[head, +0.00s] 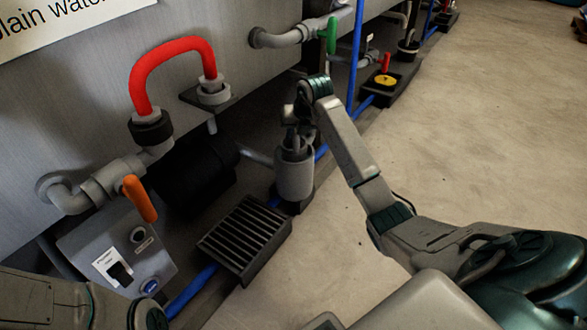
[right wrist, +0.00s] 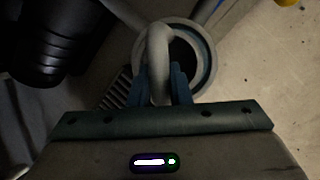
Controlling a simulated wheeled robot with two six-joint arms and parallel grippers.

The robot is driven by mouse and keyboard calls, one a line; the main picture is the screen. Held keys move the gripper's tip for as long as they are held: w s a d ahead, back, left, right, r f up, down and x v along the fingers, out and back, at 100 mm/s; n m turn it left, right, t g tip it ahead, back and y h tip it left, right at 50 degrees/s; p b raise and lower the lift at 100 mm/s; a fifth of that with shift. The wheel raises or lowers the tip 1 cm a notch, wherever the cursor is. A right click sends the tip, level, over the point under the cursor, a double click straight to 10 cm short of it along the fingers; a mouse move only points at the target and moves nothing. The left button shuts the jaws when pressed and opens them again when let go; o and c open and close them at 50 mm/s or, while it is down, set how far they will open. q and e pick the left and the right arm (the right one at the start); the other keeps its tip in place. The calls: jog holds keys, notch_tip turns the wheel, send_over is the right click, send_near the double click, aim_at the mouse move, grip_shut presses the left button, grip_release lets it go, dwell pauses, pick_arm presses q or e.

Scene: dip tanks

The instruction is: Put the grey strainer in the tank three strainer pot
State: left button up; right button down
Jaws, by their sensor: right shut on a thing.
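My right gripper (head: 293,122) is above a grey cylindrical pot (head: 294,177) in the head view. In the right wrist view the gripper (right wrist: 160,90) is shut on the looped grey handle of the strainer (right wrist: 159,48). The handle stands over the pot's round rim (right wrist: 208,68), with a dark opening beside it. The strainer's lower part is hidden, so I cannot tell how deep it sits in the pot. My left gripper is out of view; only part of the left arm shows at the lower left.
A red bent pipe (head: 170,57) and a black cylinder (head: 196,168) are by the tank wall. Bare floor (head: 480,140) is free at right.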

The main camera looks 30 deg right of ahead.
aim_at(295, 158)
notch_tip(295, 158, down, 10)
jog(key=b, duration=0.6)
jog(key=shift+f, duration=0.1)
jog(key=shift+r, duration=0.2)
jog(key=shift+f, duration=0.1)
jog(key=c, duration=1.3)
grip_release()
jog(key=shift+c, duration=0.2)
